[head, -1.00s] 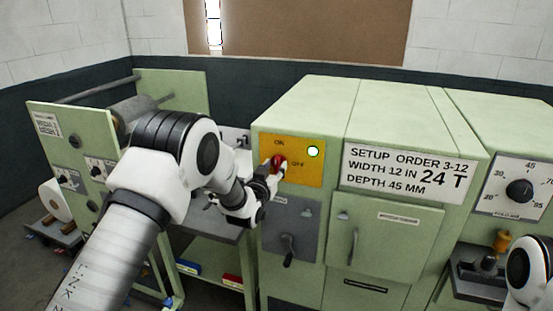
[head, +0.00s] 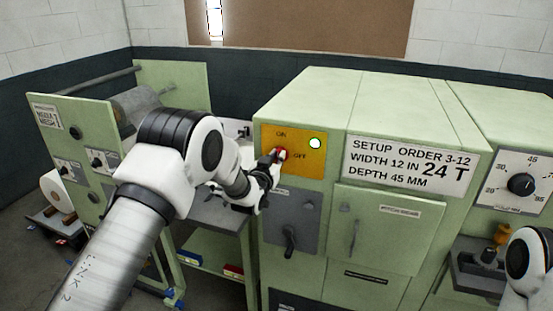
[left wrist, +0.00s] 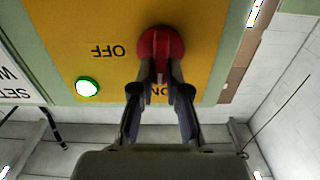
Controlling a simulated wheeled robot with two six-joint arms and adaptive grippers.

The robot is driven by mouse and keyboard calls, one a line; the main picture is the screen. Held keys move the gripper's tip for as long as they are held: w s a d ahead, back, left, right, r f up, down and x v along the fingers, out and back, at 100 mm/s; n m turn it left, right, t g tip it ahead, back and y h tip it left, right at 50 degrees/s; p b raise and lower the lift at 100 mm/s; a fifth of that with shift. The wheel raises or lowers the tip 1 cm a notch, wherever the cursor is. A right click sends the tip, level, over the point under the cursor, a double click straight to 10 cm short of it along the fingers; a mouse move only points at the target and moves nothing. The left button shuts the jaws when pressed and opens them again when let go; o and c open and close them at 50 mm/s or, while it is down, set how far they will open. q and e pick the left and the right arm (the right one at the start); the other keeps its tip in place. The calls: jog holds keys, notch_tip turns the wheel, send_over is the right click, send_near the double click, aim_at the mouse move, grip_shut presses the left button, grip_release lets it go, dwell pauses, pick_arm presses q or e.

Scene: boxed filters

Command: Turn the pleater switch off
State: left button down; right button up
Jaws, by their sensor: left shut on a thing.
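The pleater switch is a red knob (head: 281,153) on a yellow panel (head: 305,169), with ON printed above it and OFF to its right. It also shows in the left wrist view (left wrist: 161,45), where the panel appears upside down. A lamp (head: 315,142) on the panel glows white with a green rim; it shows in the left wrist view too (left wrist: 87,88). My left gripper (left wrist: 161,70) is shut on the red knob, its two fingers on the knob's near part. The fingers partly hide the knob and the ON label. My right gripper is out of view.
Below the panel is a grey plate with a dark lever (head: 290,240). To the right are a setup order sign (head: 408,165) and a cabinet door with a handle (head: 355,235). A bench (head: 215,215) stands left of the cabinet, beneath my left arm.

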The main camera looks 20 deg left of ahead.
pick_arm(q)
jog(key=shift+d+f+m+b, duration=0.2)
jog(key=shift+f+m+b, duration=0.05)
jog(key=shift+m+b, duration=2.6)
jog(key=shift+d+f+m+b, duration=0.2)
jog(key=shift+d+m+b, duration=0.05)
jog(key=shift+m+b, duration=2.55)
jog(key=shift+d+f+m+b, duration=0.2)
jog(key=shift+f+m+b, duration=0.05)
jog(key=shift+m+b, duration=2.55)
jog(key=shift+m, duration=0.45)
jog(key=c, duration=1.2)
grip_release()
jog(key=shift+o, duration=0.2)
jog(key=shift+s, duration=0.15)
jog(key=s, duration=1.1)
jog(key=shift+s+a, duration=0.2)
jog(key=shift+s, duration=0.15)
